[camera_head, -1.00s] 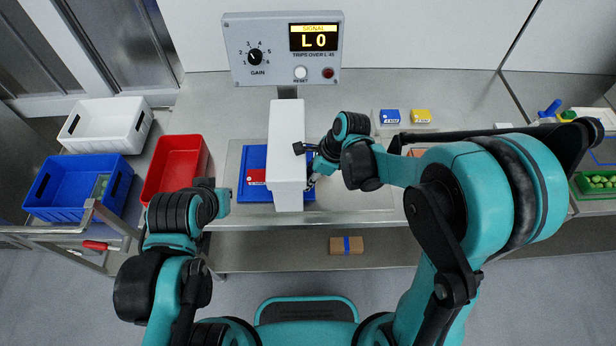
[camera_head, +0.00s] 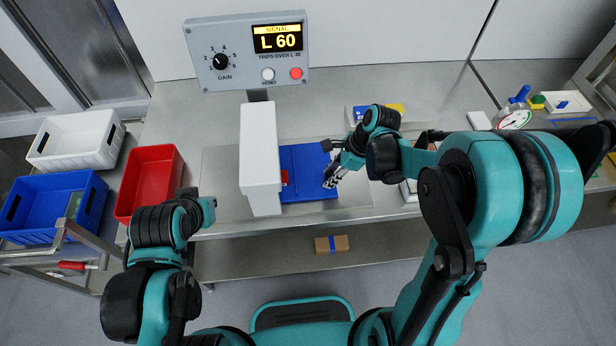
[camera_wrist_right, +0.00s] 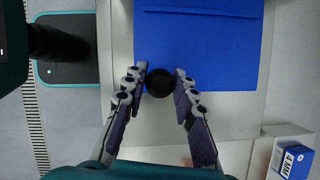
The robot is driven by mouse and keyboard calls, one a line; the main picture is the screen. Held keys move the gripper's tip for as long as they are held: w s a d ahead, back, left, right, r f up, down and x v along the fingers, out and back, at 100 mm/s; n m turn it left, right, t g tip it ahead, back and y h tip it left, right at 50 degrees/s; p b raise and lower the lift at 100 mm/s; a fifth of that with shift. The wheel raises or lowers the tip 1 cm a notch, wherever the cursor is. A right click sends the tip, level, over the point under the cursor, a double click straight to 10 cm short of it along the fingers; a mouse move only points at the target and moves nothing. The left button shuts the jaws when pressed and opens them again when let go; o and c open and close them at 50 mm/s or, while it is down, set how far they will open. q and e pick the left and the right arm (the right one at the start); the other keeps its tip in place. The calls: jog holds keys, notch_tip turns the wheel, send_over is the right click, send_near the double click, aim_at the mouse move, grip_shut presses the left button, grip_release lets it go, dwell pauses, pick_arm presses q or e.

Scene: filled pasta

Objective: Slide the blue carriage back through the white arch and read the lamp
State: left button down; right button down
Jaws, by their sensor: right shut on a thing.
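The blue carriage (camera_head: 308,165) sticks out on the right side of the white arch (camera_head: 260,150). Its left part is hidden under the arch, with a small bit of a red item (camera_head: 284,177) showing at the arch's edge. My right gripper (camera_head: 334,172) is at the carriage's front right. In the right wrist view my right gripper (camera_wrist_right: 162,76) is shut on the black knob (camera_wrist_right: 160,83) at the edge of the blue carriage (camera_wrist_right: 200,45). The display (camera_head: 277,38) reads L 60 and the lamp (camera_head: 296,73) looks bright red. My left gripper (camera_head: 208,200) is left of the arch; its fingers are unclear.
A red bin (camera_head: 150,180), a blue bin (camera_head: 50,205) and a white bin (camera_head: 75,140) stand at the left. A small blue box (camera_wrist_right: 290,160) lies right of my right gripper in the wrist view. A brown box (camera_head: 332,244) is on the lower shelf.

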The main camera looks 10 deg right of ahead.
jog(key=d, duration=0.9)
jog(key=shift+d, duration=0.55)
jog(key=c, duration=1.6)
grip_release()
jog(key=shift+o, duration=0.6)
jog(key=shift+d, duration=0.15)
jog(key=shift+r, duration=0.35)
jog(key=v, duration=1.1)
jog(key=shift+d, duration=0.25)
